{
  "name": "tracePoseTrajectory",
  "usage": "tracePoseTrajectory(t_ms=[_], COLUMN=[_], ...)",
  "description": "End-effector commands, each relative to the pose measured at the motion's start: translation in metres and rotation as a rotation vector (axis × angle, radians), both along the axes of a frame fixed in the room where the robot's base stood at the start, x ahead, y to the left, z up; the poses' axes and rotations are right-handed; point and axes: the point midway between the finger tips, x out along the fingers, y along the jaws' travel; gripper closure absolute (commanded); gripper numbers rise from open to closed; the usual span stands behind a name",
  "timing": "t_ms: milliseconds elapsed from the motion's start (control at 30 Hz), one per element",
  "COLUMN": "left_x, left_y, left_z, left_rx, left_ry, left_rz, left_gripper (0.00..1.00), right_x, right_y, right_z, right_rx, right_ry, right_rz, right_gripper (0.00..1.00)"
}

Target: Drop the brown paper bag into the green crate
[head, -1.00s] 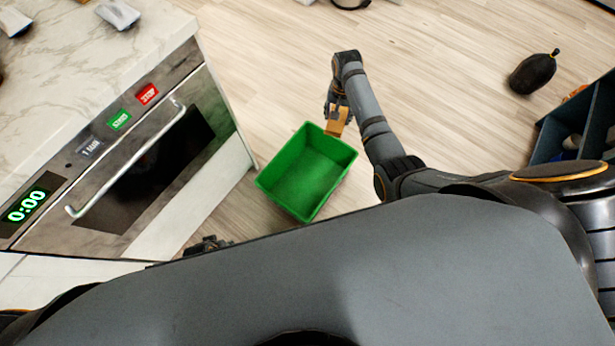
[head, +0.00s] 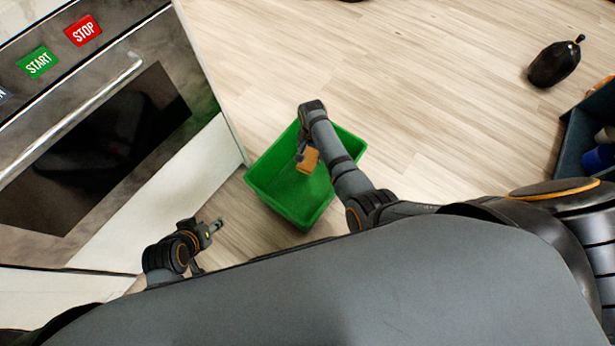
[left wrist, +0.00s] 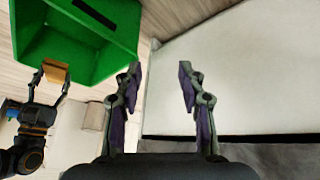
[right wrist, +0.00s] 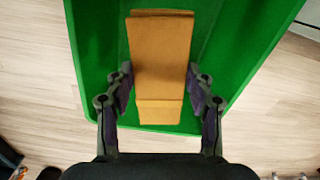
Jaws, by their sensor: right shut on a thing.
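The green crate (head: 262,182) stands open on the wooden floor in the middle of the head view. The brown paper bag (head: 307,161) is over the crate's opening. My right gripper (head: 302,150) is shut on the bag; the right wrist view shows the bag (right wrist: 160,60) between its fingers with the green crate (right wrist: 90,50) behind it. My left gripper (head: 216,224) is near the crate's lower left, apart from it. In the left wrist view my left gripper (left wrist: 160,85) has its fingers spread with nothing between them. That view also shows the bag (left wrist: 56,71) in front of the crate (left wrist: 60,40).
An oven (head: 110,120) with a handle stands at the left, close to the crate. A dark rounded object (head: 555,63) lies on the floor at upper right. A dark blue bin (head: 585,135) with things in it is at the right edge. The floor between is clear.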

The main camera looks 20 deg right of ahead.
Motion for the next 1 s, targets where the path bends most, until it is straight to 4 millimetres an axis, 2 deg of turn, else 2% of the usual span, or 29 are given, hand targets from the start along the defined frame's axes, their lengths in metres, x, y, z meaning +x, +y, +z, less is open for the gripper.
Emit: tracePoseTrajectory(t_ms=[33,200,267,600,1000], left_x=[0.007,0.035,0.045,0.090,0.127], left_y=[-0.001,-0.001,0.000,0.004,0.008], left_z=[-0.005,0.003,0.017,0.065,0.131], left_rx=[-0.004,-0.020,-0.017,-0.008,-0.002], left_ry=[-0.048,-0.230,-0.273,-0.517,-0.803], left_rz=[0.005,0.023,0.025,0.038,0.049], left_gripper=[0.60,0.60,0.60,0.60,0.60], right_x=[0.000,0.000,0.000,0.000,0.000], right_y=[0.000,0.000,0.000,0.000,0.000], right_z=[-0.010,-0.024,-0.020,-0.026,-0.032], right_rx=[0.000,0.001,0.001,0.001,0.001], right_ry=[0.000,-0.001,-0.001,-0.001,-0.001], right_rz=[0.000,0.000,0.000,0.000,0.000], right_gripper=[0.77,0.77,0.77,0.77,0.77])
